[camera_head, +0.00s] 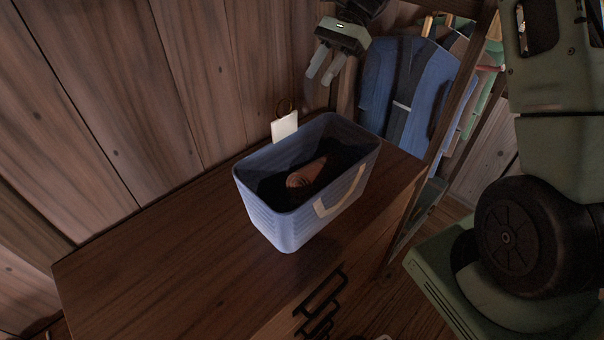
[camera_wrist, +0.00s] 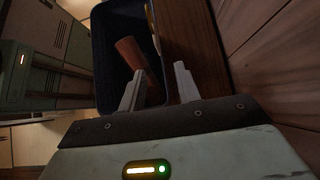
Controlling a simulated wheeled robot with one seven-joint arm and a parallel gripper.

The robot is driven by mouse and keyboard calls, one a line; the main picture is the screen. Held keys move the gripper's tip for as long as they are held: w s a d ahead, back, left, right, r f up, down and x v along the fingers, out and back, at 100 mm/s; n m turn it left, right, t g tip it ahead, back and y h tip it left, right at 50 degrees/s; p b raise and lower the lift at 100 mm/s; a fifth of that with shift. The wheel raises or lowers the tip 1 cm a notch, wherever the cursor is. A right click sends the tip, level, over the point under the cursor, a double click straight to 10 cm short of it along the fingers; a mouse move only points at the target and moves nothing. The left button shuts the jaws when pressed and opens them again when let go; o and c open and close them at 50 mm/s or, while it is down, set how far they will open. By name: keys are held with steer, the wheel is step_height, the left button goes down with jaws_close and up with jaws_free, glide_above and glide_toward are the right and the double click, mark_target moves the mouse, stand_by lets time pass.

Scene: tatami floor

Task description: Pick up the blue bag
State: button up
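The blue bag (camera_head: 275,220) stands upright on a wooden tabletop (camera_head: 150,275) in the head view. It is an open-topped, basket-like bag with a beige handle on its front side and a brown object (camera_head: 306,174) inside. My gripper (camera_head: 321,75) is above and behind the bag, apart from it, pointing down, with its two fingers spread and empty. In the wrist view the dark bag (camera_wrist: 102,40) shows beyond the fingers (camera_wrist: 159,69). One bag edge lines up with the gap between them. The brown object also shows there (camera_wrist: 130,52).
A white tag (camera_head: 285,126) sits at the bag's back edge. A wooden plank wall (camera_head: 120,90) is close behind the table. A rack with hanging clothes (camera_head: 410,85) stands at the right, behind a wooden post. The tabletop left of the bag is clear.

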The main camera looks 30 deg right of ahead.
steer(key=p, duration=0.3)
glide_toward(290, 133)
steer(key=a+f, duration=0.2)
steer(key=a, duration=0.1)
steer(key=shift+f, duration=0.1)
steer(key=shift+p+x, duration=1.2)
steer(key=shift+x, duration=1.7)
steer(key=shift+s+d, duration=0.2)
jaws_close()
